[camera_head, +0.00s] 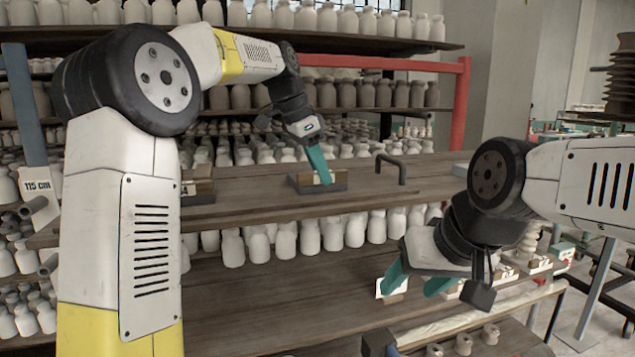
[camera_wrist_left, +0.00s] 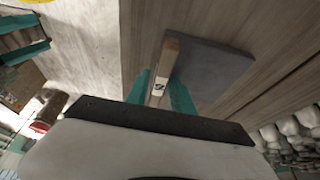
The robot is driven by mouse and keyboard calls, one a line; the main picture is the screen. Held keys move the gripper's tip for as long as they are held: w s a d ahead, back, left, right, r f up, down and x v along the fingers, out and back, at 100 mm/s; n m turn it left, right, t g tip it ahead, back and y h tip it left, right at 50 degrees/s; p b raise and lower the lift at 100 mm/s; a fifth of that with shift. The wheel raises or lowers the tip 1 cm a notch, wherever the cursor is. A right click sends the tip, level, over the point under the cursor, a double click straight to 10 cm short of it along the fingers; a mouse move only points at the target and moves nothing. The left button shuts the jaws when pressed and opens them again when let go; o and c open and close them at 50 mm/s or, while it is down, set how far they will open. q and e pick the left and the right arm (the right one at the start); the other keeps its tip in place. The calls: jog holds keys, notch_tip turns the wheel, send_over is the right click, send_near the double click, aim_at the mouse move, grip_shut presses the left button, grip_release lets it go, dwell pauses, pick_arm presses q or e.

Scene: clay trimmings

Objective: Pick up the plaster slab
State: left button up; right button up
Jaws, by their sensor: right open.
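The plaster slab (camera_head: 335,184) is a grey, flat piece lying on the wooden shelf, with a labelled wooden strip standing on it. In the left wrist view the slab (camera_wrist_left: 212,70) lies flat, and the wooden strip (camera_wrist_left: 163,67) shows its light label. My left gripper (camera_head: 320,181) reaches down to the strip. In the wrist view its teal fingers (camera_wrist_left: 160,88) are on either side of the strip; I cannot tell whether they press on it. My right gripper (camera_head: 410,284) is open at the lower right, away from the slab, by a small labelled block (camera_head: 392,297).
A similar dark slab (camera_head: 198,199) with a wooden block stands to the left on the same shelf (camera_head: 260,200). A dark bent handle (camera_head: 391,168) stands to the right. White bottles crowd the shelves behind and below. A red post (camera_head: 460,105) rises at the right.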

pick_arm(q)
grip_shut()
dwell(1.2)
